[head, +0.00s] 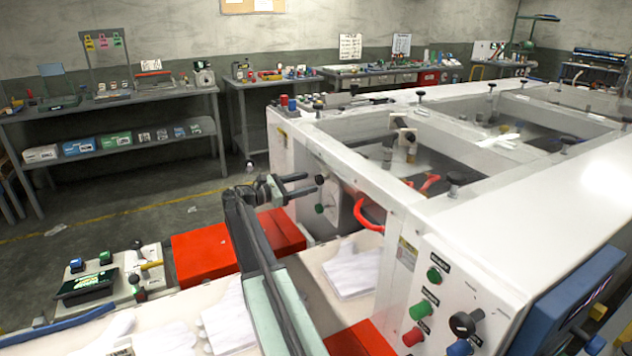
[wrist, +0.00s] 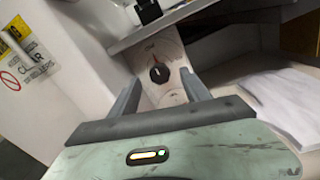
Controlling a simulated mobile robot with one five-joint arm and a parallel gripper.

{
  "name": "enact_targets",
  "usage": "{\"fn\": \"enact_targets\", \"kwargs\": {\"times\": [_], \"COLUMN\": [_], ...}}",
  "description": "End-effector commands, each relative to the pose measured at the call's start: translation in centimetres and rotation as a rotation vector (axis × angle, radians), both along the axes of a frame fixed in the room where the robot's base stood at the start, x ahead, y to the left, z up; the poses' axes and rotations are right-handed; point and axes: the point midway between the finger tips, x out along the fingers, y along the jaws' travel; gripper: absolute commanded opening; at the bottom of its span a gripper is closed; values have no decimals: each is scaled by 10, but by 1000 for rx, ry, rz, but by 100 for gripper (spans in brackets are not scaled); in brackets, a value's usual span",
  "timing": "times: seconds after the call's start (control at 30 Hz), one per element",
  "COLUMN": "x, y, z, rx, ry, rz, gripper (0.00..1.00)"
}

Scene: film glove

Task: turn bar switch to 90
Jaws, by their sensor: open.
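In the wrist view a black bar switch (wrist: 159,73) with a red mark on its upper part sits on a pale dial plate with small lettering. The red mark points roughly upward in that view. My gripper (wrist: 160,88) is open, with one finger on each side of the switch in the picture; the switch appears beyond the fingertips. I cannot tell whether either finger touches it. In the head view my gripper (head: 308,184) reaches toward the side of the white machine (head: 450,205), its two dark fingers apart and empty. The switch's dial is not clear there.
A front panel carries a black knob (head: 463,324) and green and red buttons. A red handle (head: 368,213) sticks out right of my gripper. White gloves (head: 352,272) lie on the pale ledge below. The floor beyond is open.

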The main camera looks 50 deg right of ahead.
Motion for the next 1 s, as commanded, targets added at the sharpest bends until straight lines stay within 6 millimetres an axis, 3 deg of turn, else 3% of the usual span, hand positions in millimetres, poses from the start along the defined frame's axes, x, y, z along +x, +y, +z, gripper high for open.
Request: {"fn": "enact_targets", "kwargs": {"times": [0.3, 0.67, 0.87, 0.9, 1.0], "x": [-12, -15, -15, -15, -12], "y": [-47, -56, -55, -55, -53], "z": [0, -1, -1, -1, -1], "rx": [1, 2, 2, 2, 1], "ry": [-3, -3, -3, -3, -5], "rz": [9, 11, 12, 12, 16], "gripper": [55, 55, 5, 0, 0]}}
